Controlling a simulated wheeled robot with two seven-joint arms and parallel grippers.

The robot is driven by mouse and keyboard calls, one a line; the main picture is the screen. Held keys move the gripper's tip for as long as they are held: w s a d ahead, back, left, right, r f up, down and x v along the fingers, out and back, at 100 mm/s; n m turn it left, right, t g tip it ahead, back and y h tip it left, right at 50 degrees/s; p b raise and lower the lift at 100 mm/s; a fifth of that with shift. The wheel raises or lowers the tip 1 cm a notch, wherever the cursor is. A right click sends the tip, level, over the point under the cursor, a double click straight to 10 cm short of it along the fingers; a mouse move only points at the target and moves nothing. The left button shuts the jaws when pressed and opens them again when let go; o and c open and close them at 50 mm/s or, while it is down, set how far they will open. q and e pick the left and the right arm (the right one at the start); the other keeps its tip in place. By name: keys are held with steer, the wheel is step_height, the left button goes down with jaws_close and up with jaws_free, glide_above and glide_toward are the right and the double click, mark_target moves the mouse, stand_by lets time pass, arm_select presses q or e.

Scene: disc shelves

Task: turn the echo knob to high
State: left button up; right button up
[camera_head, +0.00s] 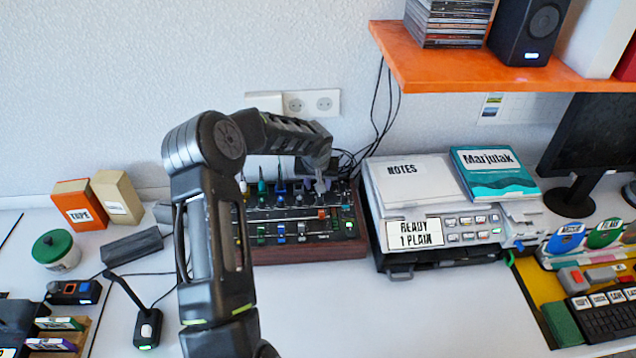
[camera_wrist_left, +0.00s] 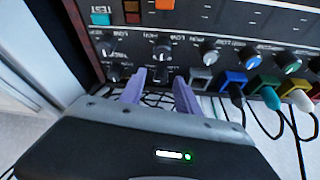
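The mixer-like device (camera_head: 348,245) with dark panel and brown wooden front stands against the wall. In the left wrist view, its panel carries a dark knob (camera_wrist_left: 162,51) with a pale pointer and small labels, LOW and HIGH among them. Another dark knob (camera_wrist_left: 107,46) sits left of it. I cannot read which knob is named echo. My left gripper (camera_wrist_left: 159,80) has two purple fingers apart, just below the first knob and close to the panel; I cannot tell if they touch anything. In the head view my left gripper (camera_head: 320,186) is small above the device's back. My right gripper is not seen.
Coloured plugs with cables, including a blue plug (camera_wrist_left: 234,80), line the panel edge beside my left gripper. A grey machine (camera_head: 455,228) stands right of the device. An orange shelf (camera_head: 500,78) overhangs at upper right. The front table (camera_head: 400,325) is clear.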

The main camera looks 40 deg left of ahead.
arm_select(q)
steer(key=b+v, duration=0.1)
steer(key=v, duration=0.6)
steer(key=shift+r, duration=0.4)
steer(key=shift+s, duration=0.1)
steer(key=shift+d, duration=0.1)
